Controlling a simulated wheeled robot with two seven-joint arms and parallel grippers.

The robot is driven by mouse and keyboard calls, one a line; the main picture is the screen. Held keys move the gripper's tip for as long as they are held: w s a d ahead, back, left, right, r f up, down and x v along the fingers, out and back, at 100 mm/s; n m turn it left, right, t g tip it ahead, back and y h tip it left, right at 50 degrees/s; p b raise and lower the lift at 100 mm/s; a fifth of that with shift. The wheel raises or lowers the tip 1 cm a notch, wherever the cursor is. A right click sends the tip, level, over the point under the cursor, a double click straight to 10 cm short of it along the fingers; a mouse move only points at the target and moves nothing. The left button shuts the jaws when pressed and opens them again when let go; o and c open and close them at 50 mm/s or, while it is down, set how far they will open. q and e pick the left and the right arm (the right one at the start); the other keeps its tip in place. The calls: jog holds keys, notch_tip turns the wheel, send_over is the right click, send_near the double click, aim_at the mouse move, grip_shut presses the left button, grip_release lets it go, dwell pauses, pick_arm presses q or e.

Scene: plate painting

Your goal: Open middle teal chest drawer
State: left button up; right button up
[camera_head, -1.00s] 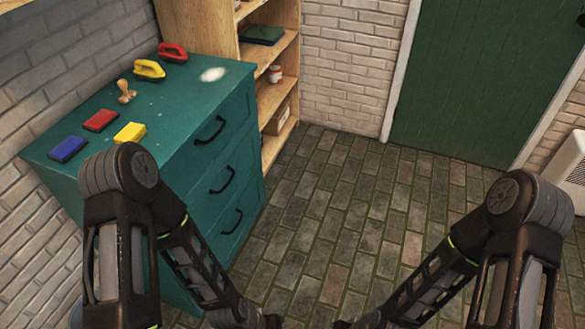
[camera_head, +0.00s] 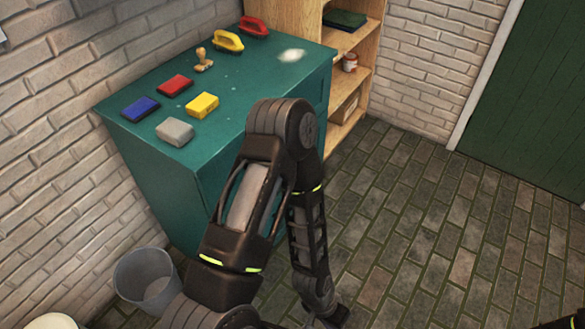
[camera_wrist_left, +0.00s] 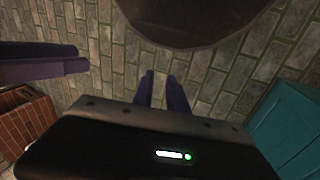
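The teal chest (camera_head: 150,175) stands against the brick wall in the head view. My left arm covers most of its drawer front, so the middle drawer and the handles are hidden. A teal surface, apparently the chest, shows at the right of the left wrist view (camera_wrist_left: 288,125). My left gripper (camera_wrist_left: 160,85) has a narrow gap between its fingers, with only floor seen there; it is apart from the chest. In the head view its fingers are not visible. Dark purple fingers, apparently my right gripper (camera_wrist_left: 45,62), show at the left of the wrist view; their opening is unclear.
Sponges, a stamp and two handled tools (camera_head: 228,41) lie on the chest top. A grey bin (camera_head: 147,280) stands by its near side. A wooden shelf (camera_head: 372,62) adjoins its far side. The brick floor (camera_head: 430,220) to the right is clear.

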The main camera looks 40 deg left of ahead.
pick_arm(q)
jog(key=a+f+m+g+y+b, duration=0.15)
jog(key=a+f+m+b, duration=0.25)
jog(key=a+f+m, duration=0.45)
jog(key=w+a+f+m+y+b, duration=0.45)
jog(key=w+a+m, duration=0.2)
jog(key=a, duration=0.25)
jog(key=w+a+f+m+y+b, duration=0.3)
jog(key=w+a+f+m+b, duration=0.15)
jog(key=a+m, duration=0.3)
jog(key=w+a+r+m+t+y+b, duration=0.2)
jog(key=w+a+r+m+y+b, duration=0.1)
jog(key=w+a+r+m, duration=0.3)
jog(key=w+a+r+m+t+y+b, duration=0.2)
jog(key=w+a+r+m+b, duration=0.1)
jog(key=w, duration=0.5)
jog(key=w+r+m+t+y+b, duration=0.1)
jog(key=w+r+m+t+y, duration=0.2)
jog(key=w+r+m, duration=0.4)
notch_tip(320, 180, up, 6)
jog(key=shift+w+d+r+y+b, duration=0.1)
jog(key=shift+w+d+y+b, duration=0.2)
jog(key=shift+w, duration=0.95)
jog(key=shift+a, duration=0.15)
